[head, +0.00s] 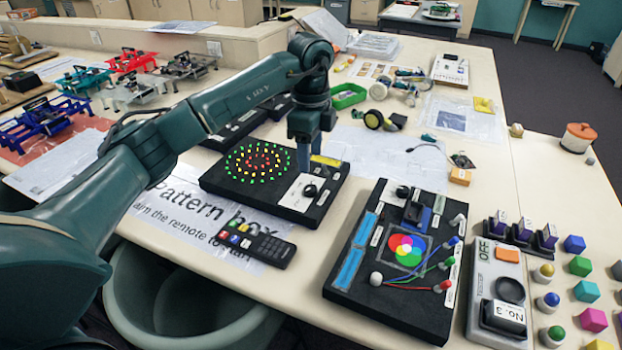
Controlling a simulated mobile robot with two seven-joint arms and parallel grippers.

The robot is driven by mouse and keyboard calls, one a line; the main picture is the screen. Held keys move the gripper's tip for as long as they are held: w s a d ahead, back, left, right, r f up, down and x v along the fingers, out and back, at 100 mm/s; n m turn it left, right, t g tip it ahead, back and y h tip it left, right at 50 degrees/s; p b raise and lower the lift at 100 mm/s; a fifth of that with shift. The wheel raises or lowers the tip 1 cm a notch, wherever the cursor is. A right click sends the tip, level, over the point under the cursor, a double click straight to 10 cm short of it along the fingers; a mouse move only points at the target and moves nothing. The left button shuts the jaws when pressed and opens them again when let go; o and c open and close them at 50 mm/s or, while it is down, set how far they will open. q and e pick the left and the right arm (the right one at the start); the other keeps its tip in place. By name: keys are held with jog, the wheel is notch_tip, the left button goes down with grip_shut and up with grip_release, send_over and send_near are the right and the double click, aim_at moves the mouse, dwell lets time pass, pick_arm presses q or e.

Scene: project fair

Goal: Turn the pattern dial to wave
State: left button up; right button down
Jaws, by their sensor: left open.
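The pattern box (225,188) is a flat black box with a lit spiral of green, yellow and red dots. Its dial, a small black knob (310,191), sits on a white plate (295,198) at the box's right side. The markings around the knob are too small to read. My left gripper (304,163) points down over the box, just behind the knob in the picture and apart from it. It is open and nothing shows in it; the gap between its fingers is hard to see. My right gripper is not in view.
A remote control (256,244) lies in front of the box on the "Pattern box" sheet (180,222). A second black box (420,315) with coloured circles and wires stands to the right. A green tray (348,95) and wheeled parts (385,121) lie behind.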

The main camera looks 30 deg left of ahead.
aim_at(311, 188)
pick_arm(q)
notch_tip(311, 188, down, 7)
jog(key=shift+f+p, duration=0.2)
jog(key=shift+p, duration=0.3)
jog(key=shift+f, duration=0.4)
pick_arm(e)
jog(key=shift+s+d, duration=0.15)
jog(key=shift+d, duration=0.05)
pick_arm(q)
jog(key=c, duration=1)
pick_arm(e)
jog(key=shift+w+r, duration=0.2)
